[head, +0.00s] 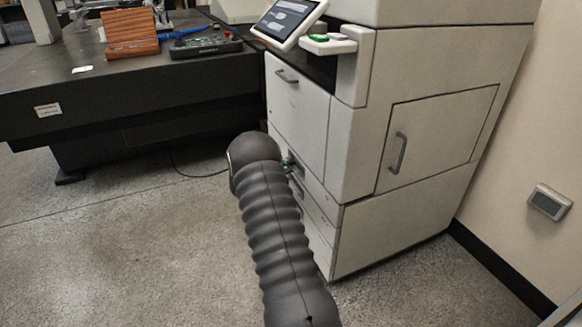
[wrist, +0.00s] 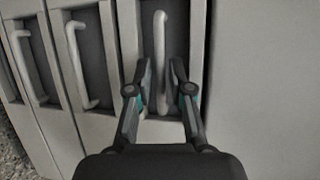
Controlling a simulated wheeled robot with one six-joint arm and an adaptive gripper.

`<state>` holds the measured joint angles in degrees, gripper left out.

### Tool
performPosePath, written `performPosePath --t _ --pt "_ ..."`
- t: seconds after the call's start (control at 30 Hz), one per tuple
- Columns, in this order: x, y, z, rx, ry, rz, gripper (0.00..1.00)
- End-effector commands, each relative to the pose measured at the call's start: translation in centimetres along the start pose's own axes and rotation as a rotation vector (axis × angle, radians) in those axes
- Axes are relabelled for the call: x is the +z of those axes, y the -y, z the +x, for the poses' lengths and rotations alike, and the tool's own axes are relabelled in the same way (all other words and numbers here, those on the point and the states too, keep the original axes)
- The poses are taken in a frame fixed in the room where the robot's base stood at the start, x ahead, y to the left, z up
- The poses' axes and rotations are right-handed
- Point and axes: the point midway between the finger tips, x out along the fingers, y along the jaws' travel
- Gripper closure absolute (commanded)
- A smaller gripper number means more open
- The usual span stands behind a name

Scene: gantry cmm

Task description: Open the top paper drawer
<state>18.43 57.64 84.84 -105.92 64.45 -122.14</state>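In the wrist view the top paper drawer (wrist: 148,20) is a narrow grey front with a pale bar handle (wrist: 161,50). The picture is turned, so the handle runs up and down. My gripper (wrist: 160,68) is open, with one finger on each side of this handle. I cannot tell whether either finger touches it. The drawer looks closed, flush with its neighbours. In the head view my dark ribbed arm hides most of the drawer fronts on the white printer (head: 362,150), and only a bit of my gripper (head: 288,164) shows beside them.
Two more drawer handles (wrist: 78,62) (wrist: 28,65) stand to the left in the wrist view. A large front panel (head: 296,110) with its own handle is above the drawers. A dark table (head: 120,95) stands at the left. Open floor (head: 130,220) lies before the printer.

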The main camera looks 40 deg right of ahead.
Motion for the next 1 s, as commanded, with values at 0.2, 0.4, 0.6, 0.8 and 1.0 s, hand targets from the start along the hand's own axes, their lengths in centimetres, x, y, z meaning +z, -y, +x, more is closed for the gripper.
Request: performPosePath --t 0.2,0.4,0.6,0.8,1.0 --pt "0.0 0.1 1.6 -0.001 -0.001 0.0 0.8" --pt "0.0 0.0 1.8 0.0 0.0 -0.001 0.8" --pt "0.0 0.0 1.8 0.0 0.0 0.0 1.0" --pt "0.0 0.0 1.8 0.0 0.0 0.0 1.0" --pt "0.2 -0.1 1.6 0.0 -0.003 0.0 1.0"
